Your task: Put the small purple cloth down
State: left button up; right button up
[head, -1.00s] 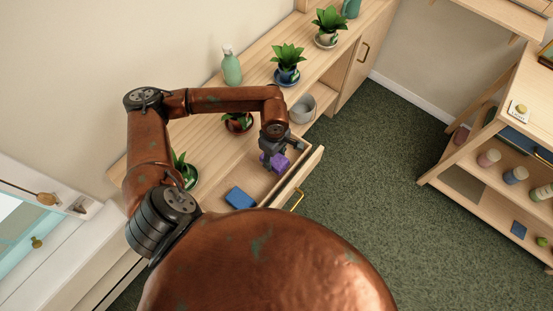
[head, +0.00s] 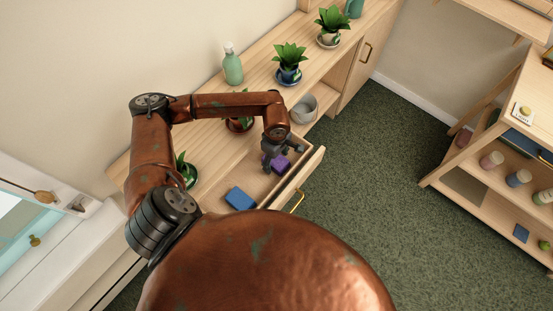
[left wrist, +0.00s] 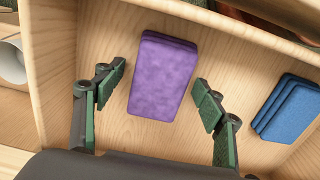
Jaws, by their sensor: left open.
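The small purple cloth (left wrist: 162,75) is folded and lies on the drawer floor in the left wrist view. In the head view the purple cloth (head: 280,163) shows partly under my left gripper (head: 277,158). In the left wrist view my left gripper (left wrist: 160,105) is open, its fingers on either side of the cloth's near part with gaps to it. The open drawer (head: 309,172) is pulled out from the long wooden cabinet. My right gripper is not in view.
A folded blue cloth (head: 240,198) lies in the same drawer, and it also shows in the left wrist view (left wrist: 288,108). A shelf unit (head: 480,190) stands at right. Green carpet between is clear.

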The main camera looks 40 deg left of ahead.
aim_at(277, 161)
pick_arm(q)
jog(key=shift+f, duration=0.1)
jog(key=shift+d+r+p, duration=0.2)
jog(key=shift+r+p, duration=0.4)
jog(key=shift+r, duration=3.25)
